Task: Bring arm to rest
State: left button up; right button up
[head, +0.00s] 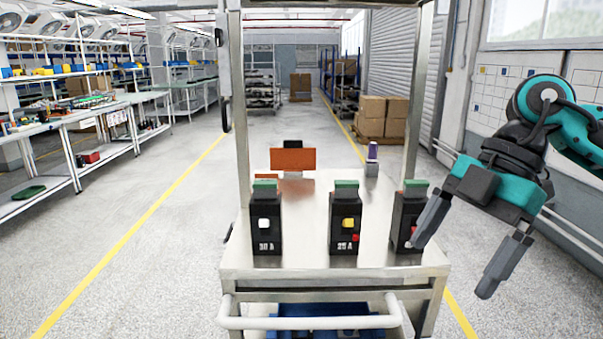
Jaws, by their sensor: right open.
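My right gripper (453,268) hangs at the right of the head view, with its two dark fingers spread apart and nothing between them. Its left finger overlaps the right-hand breaker (402,222) in the picture and hides part of it; I cannot tell whether they touch. The breaker marked 30 A (266,222) stands upright at the left of the cart top. The breaker marked 25 A (346,222) stands upright in the middle, with a yellow switch and a red button. All three have green tops. My left gripper is not in view.
The metal cart (305,258) has two uprights and a white front handle (310,322). An orange plate (293,159) and a small purple-topped item (372,158) stand farther back on it. Workbenches line the left; cardboard boxes (383,117) sit behind. The floor left of the cart is clear.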

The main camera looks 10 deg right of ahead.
jog(key=w+a+f+n+t+y, duration=0.1)
jog(key=a+f+t+y, duration=0.2)
jog(key=a+y, duration=1.45)
jog(key=w+d+f+m+t+h, duration=0.2)
jog(key=d+f+m+t+h, duration=0.1)
jog(key=f+m+t+h, duration=0.45)
jog(key=w+d+f+m+t+h, duration=0.2)
jog(key=d+f+m+t+h, duration=0.1)
jog(key=f+m+t+h, duration=0.45)
jog(key=s+d+f+m+g+h, duration=0.2)
jog(key=s+f, duration=0.4)
jog(key=f, duration=0.5)
jog(key=s+d+f+m+g+h, duration=0.3)
jog(key=s+f, duration=0.4)
jog(key=f, duration=0.4)
jog(key=shift+s+d+g+h, duration=0.3)
jog(key=shift+d+g+h, duration=0.15)
jog(key=shift+d+g, duration=0.05)
